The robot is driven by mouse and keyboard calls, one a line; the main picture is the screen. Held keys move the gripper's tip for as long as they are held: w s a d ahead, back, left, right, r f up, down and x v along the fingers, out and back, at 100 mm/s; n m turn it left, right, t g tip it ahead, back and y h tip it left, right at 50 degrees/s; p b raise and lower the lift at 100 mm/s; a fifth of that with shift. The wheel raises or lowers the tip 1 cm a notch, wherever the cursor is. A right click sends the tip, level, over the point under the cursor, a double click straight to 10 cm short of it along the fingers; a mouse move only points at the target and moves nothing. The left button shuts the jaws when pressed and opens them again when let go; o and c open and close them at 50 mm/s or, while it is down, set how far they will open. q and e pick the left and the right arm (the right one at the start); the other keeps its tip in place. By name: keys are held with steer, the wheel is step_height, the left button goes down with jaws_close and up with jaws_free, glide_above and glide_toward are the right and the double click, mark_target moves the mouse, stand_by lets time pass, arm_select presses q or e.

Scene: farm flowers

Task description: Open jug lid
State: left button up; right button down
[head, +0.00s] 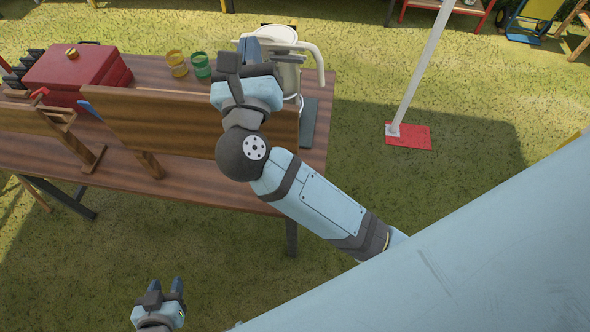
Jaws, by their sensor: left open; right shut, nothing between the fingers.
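The jug (288,75) is pale cream with a large curved handle (319,62) on its right. It stands near the far right corner of the table. Its round top with the lid (280,34) faces up toward me; I cannot tell whether the lid is raised. My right gripper (249,46) is shut and empty beside the jug's upper left side, and it hides part of the jug. I cannot tell whether it touches the jug. My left gripper (165,285) is open and empty, low in the view, in front of the table and far from the jug.
The wooden table (200,190) holds a red box (75,72), a yellow cup (176,62) and a green cup (200,65). An upright wooden board (170,125) runs along the table. A dark flat slab (309,120) lies by the right edge. A white pole (425,65) stands right of the table on grass.

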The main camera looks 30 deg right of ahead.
steer(key=s+a+n+t+y, duration=0.2)
steer(key=s+n+y, duration=0.1)
steer(key=n+y, duration=0.85)
steer(key=s+a+n+t+y, duration=0.1)
steer(key=s+a+n+y, duration=0.15)
steer(key=n+y, duration=0.9)
steer(key=s+d+f+n+g+h, duration=0.3)
steer(key=f+n+g, duration=0.3)
steer(key=f+n, duration=0.2)
steer(key=s+d+f+n+g+h, duration=0.3)
steer(key=f+n+g, duration=0.3)
steer(key=f+n, duration=0.2)
step_height(320, 180, down, 3)
steer(key=shift+s+r+g+h, duration=0.1)
steer(key=shift+s+g+h, duration=0.25)
steer(key=shift+s, duration=0.3)
